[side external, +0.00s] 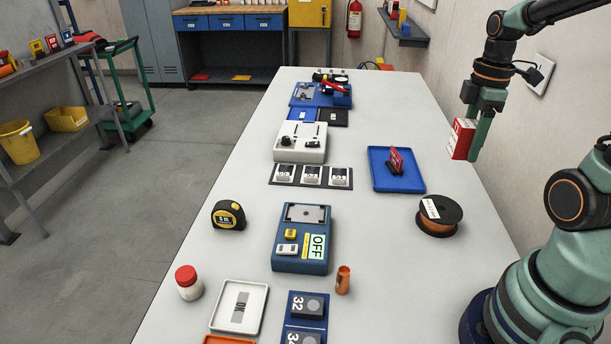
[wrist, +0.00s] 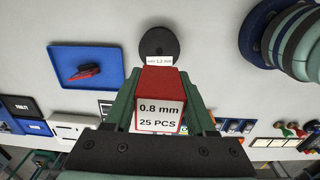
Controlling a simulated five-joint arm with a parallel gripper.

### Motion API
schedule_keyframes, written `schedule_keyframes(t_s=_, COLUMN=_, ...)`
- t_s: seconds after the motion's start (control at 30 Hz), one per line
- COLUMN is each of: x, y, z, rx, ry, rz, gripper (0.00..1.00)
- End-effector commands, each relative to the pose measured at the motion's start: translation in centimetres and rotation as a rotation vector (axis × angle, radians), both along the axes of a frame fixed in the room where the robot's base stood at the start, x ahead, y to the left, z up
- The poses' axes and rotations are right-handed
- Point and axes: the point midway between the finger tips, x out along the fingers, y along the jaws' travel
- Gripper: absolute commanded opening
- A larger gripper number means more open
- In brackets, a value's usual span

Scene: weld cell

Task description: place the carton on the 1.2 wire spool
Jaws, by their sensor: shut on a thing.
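A red carton (side external: 461,139) with a white label is held in my gripper (side external: 475,136), raised above the table. In the wrist view the carton (wrist: 160,108) sits between both fingers and its label reads 0.8 mm, 25 PCS. The wire spool (side external: 440,216), dark-flanged with copper-coloured wire and a white label, lies flat near the table's right edge. The spool (wrist: 159,43) also shows in the wrist view, just past the carton's far end, its label reading 1.2 mm. The carton and spool are apart. Nothing stands on the spool.
A blue tray (side external: 412,185) holding a red item on a dark stand (side external: 395,161) lies left of the spool. The table around the spool is clear.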

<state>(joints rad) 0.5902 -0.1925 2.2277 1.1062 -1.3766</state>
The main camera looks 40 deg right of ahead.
Motion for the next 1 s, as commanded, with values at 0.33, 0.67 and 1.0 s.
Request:
schedule_keyframes(t_s=0.33, x=-0.1, y=0.1, z=-8.3, rx=0.004, ry=0.007, rz=0.0, gripper=0.0)
schedule_keyframes(t_s=0.67, x=0.0, y=0.1, z=-11.3, rx=0.002, ry=0.004, rz=0.0, gripper=0.0)
schedule_keyframes(t_s=1.0, x=0.0, y=0.0, z=-14.3, rx=0.001, ry=0.001, rz=0.0, gripper=0.0)
